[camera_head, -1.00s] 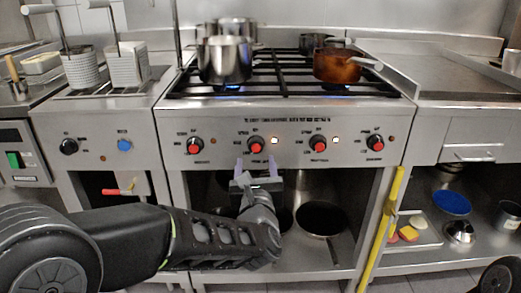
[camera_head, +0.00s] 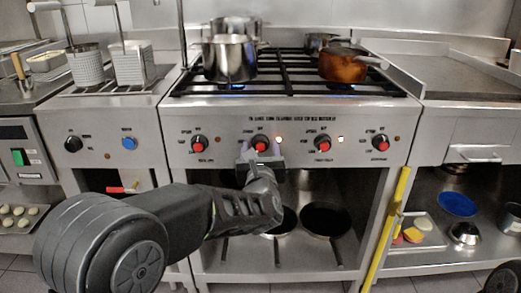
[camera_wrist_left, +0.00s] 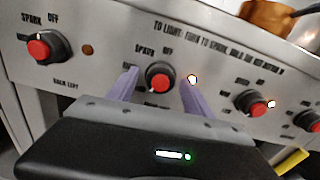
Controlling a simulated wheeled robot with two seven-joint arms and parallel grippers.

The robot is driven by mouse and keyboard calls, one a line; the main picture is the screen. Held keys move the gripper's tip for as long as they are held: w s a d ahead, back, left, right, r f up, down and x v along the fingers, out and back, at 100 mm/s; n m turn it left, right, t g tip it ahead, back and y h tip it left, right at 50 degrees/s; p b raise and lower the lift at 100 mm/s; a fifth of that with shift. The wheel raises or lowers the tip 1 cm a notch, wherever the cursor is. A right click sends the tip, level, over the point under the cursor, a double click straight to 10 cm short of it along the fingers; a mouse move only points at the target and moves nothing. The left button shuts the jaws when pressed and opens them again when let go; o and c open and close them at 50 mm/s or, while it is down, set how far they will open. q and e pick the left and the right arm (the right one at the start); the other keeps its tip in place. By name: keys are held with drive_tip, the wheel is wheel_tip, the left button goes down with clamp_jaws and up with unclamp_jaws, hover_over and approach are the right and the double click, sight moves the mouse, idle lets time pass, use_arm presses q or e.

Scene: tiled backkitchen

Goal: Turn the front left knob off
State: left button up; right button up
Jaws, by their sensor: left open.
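The stove front carries a row of red-and-black knobs. The second knob from the left (camera_head: 261,144) has a lit indicator beside it; it also shows in the left wrist view (camera_wrist_left: 160,77). My left gripper (camera_head: 260,155) is open in front of this knob. In the wrist view its two pale purple fingers stand on either side of the knob, apart from it. The label under this knob is hidden. The far left knob (camera_wrist_left: 42,47) has an unlit indicator, and its label seems to read back left. My right gripper is not in view.
A steel pot (camera_head: 229,58) stands over a blue flame at the front left of the stove. A copper pan (camera_head: 342,66) stands at the front right. The third knob (camera_head: 322,143) also has a lit indicator. A yellow bar (camera_head: 386,230) stands at the right.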

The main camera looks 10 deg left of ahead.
use_arm(q)
drive_tip(key=shift+w, duration=0.1)
clamp_jaws()
idle(0.7)
